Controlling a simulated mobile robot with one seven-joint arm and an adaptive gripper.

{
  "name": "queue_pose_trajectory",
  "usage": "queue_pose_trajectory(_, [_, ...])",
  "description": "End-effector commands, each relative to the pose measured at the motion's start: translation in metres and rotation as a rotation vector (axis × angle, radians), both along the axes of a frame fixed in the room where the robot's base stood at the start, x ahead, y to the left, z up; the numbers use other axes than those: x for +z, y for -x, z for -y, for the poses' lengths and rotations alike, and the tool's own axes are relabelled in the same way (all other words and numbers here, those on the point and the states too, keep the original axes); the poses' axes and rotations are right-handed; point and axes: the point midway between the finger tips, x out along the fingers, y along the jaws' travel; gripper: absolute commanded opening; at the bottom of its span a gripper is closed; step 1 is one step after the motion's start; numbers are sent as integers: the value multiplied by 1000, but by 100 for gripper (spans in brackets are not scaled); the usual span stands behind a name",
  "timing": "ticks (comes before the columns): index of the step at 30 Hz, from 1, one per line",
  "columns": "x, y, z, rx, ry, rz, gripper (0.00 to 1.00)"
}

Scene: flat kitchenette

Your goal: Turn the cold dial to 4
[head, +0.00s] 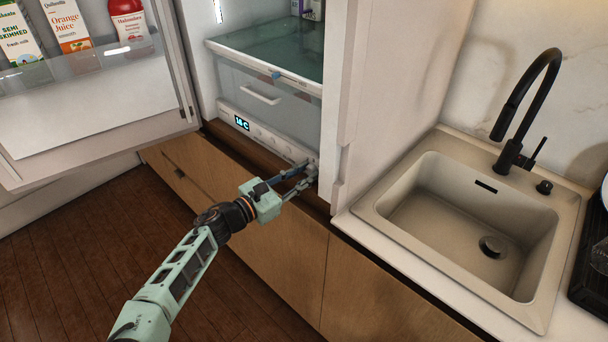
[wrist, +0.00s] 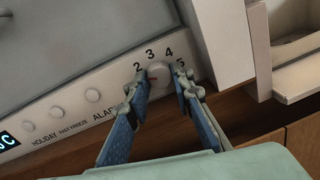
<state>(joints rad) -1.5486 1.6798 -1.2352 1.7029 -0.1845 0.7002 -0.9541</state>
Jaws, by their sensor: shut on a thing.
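The cold dial (wrist: 158,74) is a round white knob on the fridge's white control strip. My gripper (wrist: 158,86) is shut on the dial, one blue finger on each side. In the head view my gripper (head: 311,170) is at the right end of the control strip (head: 262,133), and its fingers hide the dial there.
The fridge door (head: 95,105) stands open at the left, with cartons on its shelf. A clear drawer (head: 262,95) is above the strip. A white cabinet edge (head: 345,110) stands close right of my gripper, beside the sink (head: 465,220). Wooden fronts (head: 270,255) lie below.

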Motion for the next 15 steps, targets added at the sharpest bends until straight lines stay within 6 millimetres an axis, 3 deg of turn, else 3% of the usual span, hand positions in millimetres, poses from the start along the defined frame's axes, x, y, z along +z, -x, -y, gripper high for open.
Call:
queue_pose_trajectory(1, [0, 0, -1, 3, 0, 0, 0])
queue_pose_trajectory(2, [0, 0, -1, 3, 0, 0, 24])
queue_pose_trajectory(6, [0, 0, -1, 2, -1, 0, 39])
queue_pose_trajectory(15, [0, 1, -2, 1, 1, -1, 39])
